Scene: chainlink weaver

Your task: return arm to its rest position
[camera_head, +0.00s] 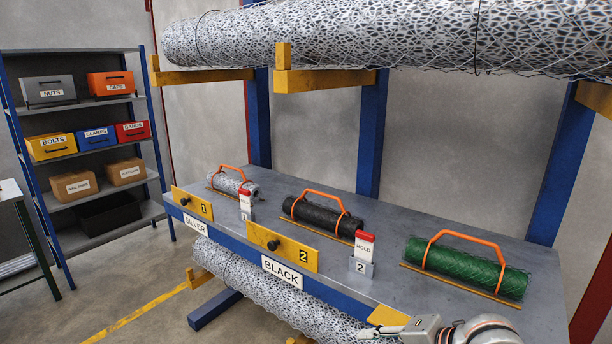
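Part of my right arm (485,331) shows at the bottom right edge, in front of the bench. The grey and white end of it, my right gripper (422,328), is low by the bench's front edge. My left gripper is not in view.
The grey bench (390,283) carries a silver mesh roll (225,183), a black roll (322,217) and a green roll (468,266), all with orange handles. Yellow plates (283,248) and red-topped "HOLD" tags (364,245) stand along it.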

